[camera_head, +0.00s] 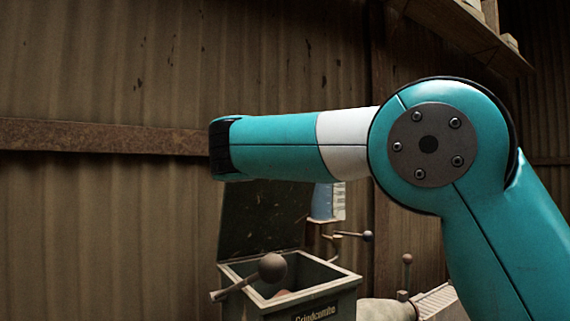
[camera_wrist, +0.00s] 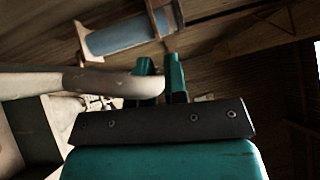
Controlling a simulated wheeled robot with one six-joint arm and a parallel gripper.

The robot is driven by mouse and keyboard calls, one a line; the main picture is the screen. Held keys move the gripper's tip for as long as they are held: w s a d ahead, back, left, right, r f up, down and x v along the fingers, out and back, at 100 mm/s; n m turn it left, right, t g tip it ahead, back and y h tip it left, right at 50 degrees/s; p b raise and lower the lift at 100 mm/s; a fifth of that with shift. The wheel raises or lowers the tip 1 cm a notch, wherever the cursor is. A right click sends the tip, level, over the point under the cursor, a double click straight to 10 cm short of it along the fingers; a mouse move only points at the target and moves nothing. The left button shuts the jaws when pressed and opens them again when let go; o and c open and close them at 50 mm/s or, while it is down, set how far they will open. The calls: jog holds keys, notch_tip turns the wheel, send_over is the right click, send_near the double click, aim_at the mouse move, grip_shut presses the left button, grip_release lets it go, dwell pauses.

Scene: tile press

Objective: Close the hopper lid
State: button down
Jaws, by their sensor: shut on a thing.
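The hopper (camera_head: 330,290) is an open-topped grey box with a lettered front, low in the head view. Its dark hopper lid (camera_head: 262,215) stands open, upright at the back of the box, with its top hidden by my arm. My gripper (camera_wrist: 161,75) shows in the wrist view with two teal fingers, and is hidden in the head view. It is shut on a pale round-ended bar (camera_wrist: 105,83) that comes in from the left. I cannot tell whether this bar is part of the lid.
A lever with a dark ball knob (camera_head: 272,267) crosses the hopper's front left. Thin knobbed levers (camera_head: 368,236) stand to the right. A blue cylinder (camera_wrist: 128,34) is above my gripper in the wrist view. A corrugated wall (camera_head: 110,80) is behind.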

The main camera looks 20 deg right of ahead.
dwell(0.4)
jog(key=c, duration=1.2)
grip_release()
jog(key=shift+o, duration=0.2)
jog(key=shift+s+a+f, duration=0.1)
jog(key=shift+s+f, duration=0.05)
